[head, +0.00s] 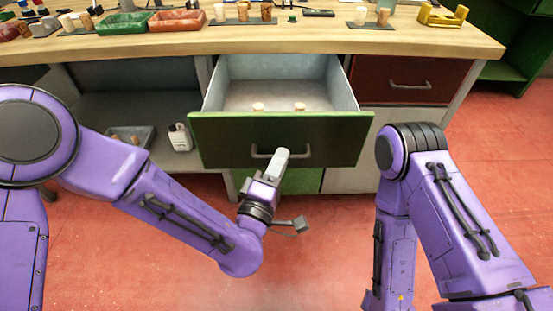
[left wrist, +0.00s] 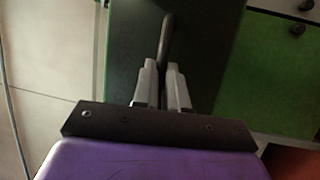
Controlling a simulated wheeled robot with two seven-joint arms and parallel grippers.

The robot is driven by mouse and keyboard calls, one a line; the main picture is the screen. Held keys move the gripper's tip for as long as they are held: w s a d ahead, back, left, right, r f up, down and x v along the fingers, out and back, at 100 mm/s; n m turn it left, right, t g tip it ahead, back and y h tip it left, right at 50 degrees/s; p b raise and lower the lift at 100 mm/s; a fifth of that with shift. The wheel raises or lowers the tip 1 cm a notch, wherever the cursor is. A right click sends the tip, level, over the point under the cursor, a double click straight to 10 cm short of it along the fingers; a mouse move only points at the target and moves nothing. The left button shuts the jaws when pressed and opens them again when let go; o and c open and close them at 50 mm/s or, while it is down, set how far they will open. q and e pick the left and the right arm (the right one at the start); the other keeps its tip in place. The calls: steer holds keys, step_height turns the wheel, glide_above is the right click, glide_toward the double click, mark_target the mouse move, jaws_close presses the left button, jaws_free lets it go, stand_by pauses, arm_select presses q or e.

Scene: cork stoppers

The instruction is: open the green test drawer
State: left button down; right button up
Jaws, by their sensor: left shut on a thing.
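The green drawer (head: 220,140) is pulled well out from under the workbench. Its grey inside shows in the head view, with two small corks (head: 258,107) standing near the front panel. A grey bar handle (head: 305,153) is on its front. My left gripper (head: 279,158) is at the handle, and in the left wrist view its two fingers (left wrist: 163,78) are closed around the handle bar (left wrist: 167,40). My right arm (head: 450,220) comes in at the right of the head view; its gripper is not visible.
A dark red drawer (head: 405,80) to the right is shut. The bench top (head: 330,42) holds a green tray (head: 122,23), a red tray (head: 177,20) and several corks. A white bottle (head: 180,138) and a grey tray stand on the lower left shelf. The red floor in front is clear.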

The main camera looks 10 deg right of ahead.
arm_select(q)
steer(key=c, duration=1.2)
jaws_free()
steer(key=shift+o, duration=0.2)
steer(key=b+v, duration=0.1)
steer(key=v, duration=0.9)
steer(key=shift+s, duration=0.25)
